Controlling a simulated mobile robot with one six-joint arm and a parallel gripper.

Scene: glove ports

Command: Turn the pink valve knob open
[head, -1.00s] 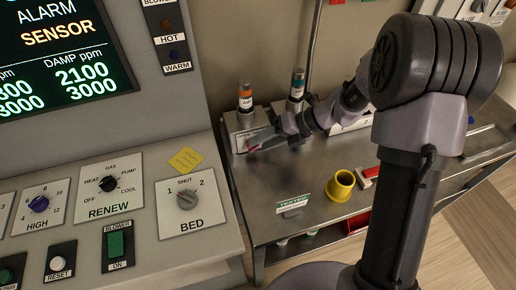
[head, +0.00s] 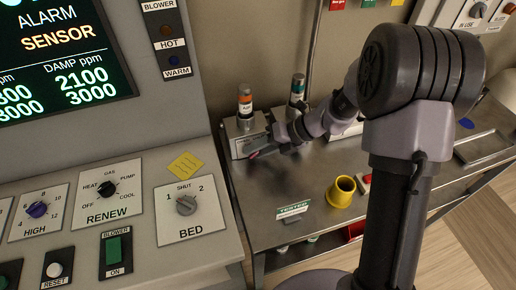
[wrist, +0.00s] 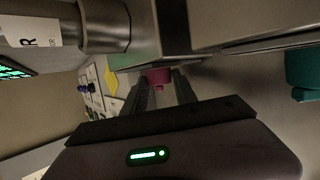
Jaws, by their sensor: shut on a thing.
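The pink valve knob (wrist: 158,76) shows between the two fingertips of my gripper (wrist: 161,80) in the wrist view, in front of a grey metal block. My gripper is shut on the knob. In the head view, a small bit of pink (head: 254,155) shows at the end of my gripper (head: 259,151), low on the front of the grey valve box (head: 243,143). Most of the knob is hidden there by the fingers, and its turn angle cannot be read.
A bottle with an orange band (head: 245,100) stands on the valve box, and a teal-banded one (head: 297,90) stands behind my arm. The control console (head: 150,165) stands close at left.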

